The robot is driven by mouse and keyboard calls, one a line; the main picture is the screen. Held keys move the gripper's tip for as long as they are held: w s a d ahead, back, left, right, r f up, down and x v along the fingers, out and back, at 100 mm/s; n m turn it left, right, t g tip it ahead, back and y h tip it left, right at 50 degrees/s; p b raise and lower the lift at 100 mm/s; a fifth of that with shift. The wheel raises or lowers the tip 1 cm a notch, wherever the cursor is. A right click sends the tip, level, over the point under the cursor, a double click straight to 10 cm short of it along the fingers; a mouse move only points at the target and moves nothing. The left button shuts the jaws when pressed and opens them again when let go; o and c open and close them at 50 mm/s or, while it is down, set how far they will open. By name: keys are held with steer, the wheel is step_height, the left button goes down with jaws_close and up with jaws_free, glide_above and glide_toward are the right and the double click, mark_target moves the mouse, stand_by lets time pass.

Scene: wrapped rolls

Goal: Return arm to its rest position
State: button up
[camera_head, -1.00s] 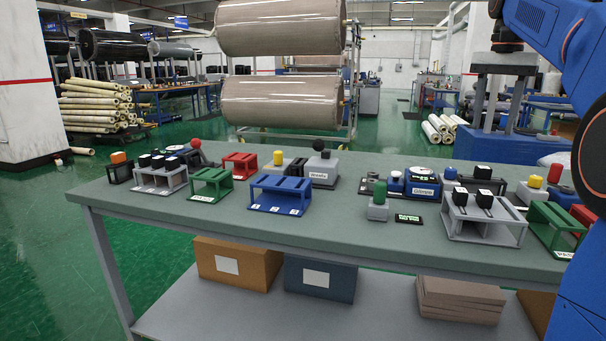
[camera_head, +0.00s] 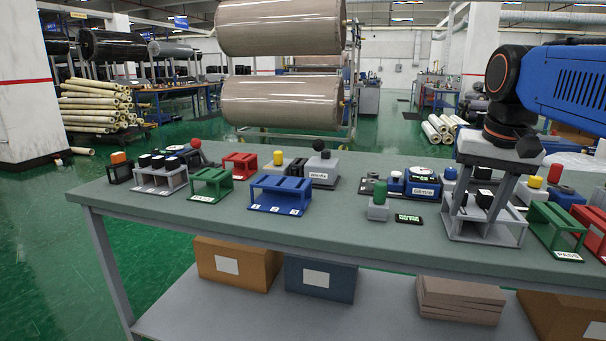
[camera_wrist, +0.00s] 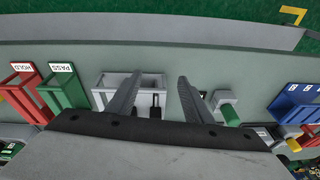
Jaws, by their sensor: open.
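My gripper (camera_head: 478,212) hangs from the blue arm at the right of the head view, fingers pointing down over the workbench. It is open. Its fingers overlap the right grey rack (camera_head: 500,232), which holds black-topped pieces. In the wrist view, the two dark fingers (camera_wrist: 160,82) are spread apart with nothing held between them. The grey rack (camera_wrist: 103,98) lies under and left of the fingers there, with black pieces partly between them. I cannot tell the exact gap between the fingertips and the rack.
A green PASS rack (camera_head: 560,232) and a red rack (camera_head: 590,238) stand right of the grey rack. A green-knobbed block (camera_head: 378,205) stands to its left. A blue rack (camera_head: 280,195) and several other racks are farther left. Bare bench (camera_head: 330,225) shows along the front.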

steer(key=s+a+f+n+t, duration=0.1)
steer(key=s+a+f+n, duration=0.1)
steer(key=s+f, duration=0.5)
steer(key=s+a+f+n+t, duration=0.1)
steer(key=s+a+f+n, duration=0.1)
steer(key=s+f, duration=0.6)
step_height(320, 180, down, 7)
steer(key=shift+a, duration=0.45)
